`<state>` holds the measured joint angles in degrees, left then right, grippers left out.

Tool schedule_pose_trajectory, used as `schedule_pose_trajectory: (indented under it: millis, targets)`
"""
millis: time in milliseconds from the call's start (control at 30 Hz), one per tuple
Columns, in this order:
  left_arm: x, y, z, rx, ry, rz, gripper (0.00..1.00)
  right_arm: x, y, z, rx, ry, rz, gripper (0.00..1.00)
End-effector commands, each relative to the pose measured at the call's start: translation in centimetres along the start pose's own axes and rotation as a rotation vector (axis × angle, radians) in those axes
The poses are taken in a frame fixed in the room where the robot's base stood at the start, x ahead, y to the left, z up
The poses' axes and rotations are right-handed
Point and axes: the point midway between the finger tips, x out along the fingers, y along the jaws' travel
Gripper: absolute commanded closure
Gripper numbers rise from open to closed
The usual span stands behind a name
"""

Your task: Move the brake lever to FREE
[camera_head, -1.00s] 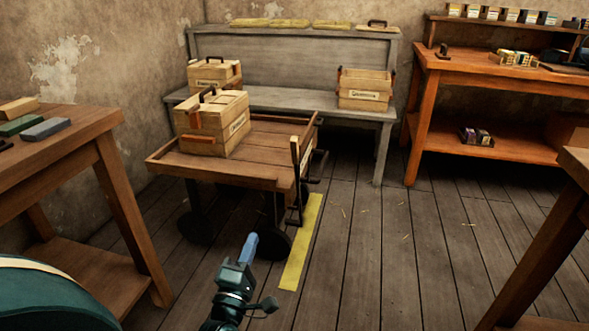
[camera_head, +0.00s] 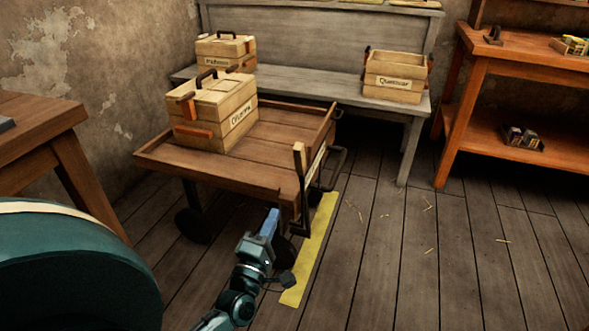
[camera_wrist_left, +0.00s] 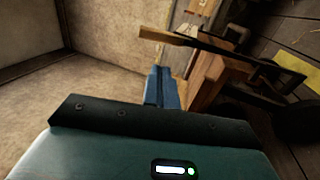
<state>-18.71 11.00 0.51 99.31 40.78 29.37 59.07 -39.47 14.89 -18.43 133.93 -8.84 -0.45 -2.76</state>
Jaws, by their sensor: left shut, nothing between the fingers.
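The brake lever (camera_head: 299,172) is a dark upright bar with a pale wooden grip at the near right corner of the wooden cart (camera_head: 165,163). In the left wrist view the lever (camera_wrist_left: 205,43) runs across the upper part, its wooden end pointing left. My left gripper (camera_head: 270,222) is shut and empty, its blue fingers pointing up, just left of the lever's lower part in the head view. In the left wrist view the shut fingers (camera_wrist_left: 161,86) are below the lever's wooden end, with a visible gap. No FREE marking is readable. My right gripper is out of view.
A labelled wooden crate (camera_head: 214,112) stands on the cart. A grey bench (camera_head: 300,88) with more crates is behind it. A yellow floor strip (camera_head: 311,245) lies beside the cart. A workbench (camera_head: 40,125) is at left, an orange one (camera_head: 520,68) at right.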

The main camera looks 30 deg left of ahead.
Motion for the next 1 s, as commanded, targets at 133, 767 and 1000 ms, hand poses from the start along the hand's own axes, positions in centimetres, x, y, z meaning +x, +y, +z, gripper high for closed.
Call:
schedule_pose_trajectory:
  millis: [133, 767, 1000]
  targets:
    - [0.2, 0.0, 0.0, 0.000, 0.000, 0.001, 1.00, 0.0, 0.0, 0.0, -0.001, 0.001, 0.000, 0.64]
    - [11.3, -0.1, 0.0, -0.002, 0.001, 0.004, 1.00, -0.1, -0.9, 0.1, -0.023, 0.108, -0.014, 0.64]
    - [13.7, 0.0, 0.0, 0.000, 0.001, 0.001, 1.00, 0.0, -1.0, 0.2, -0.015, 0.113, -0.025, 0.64]
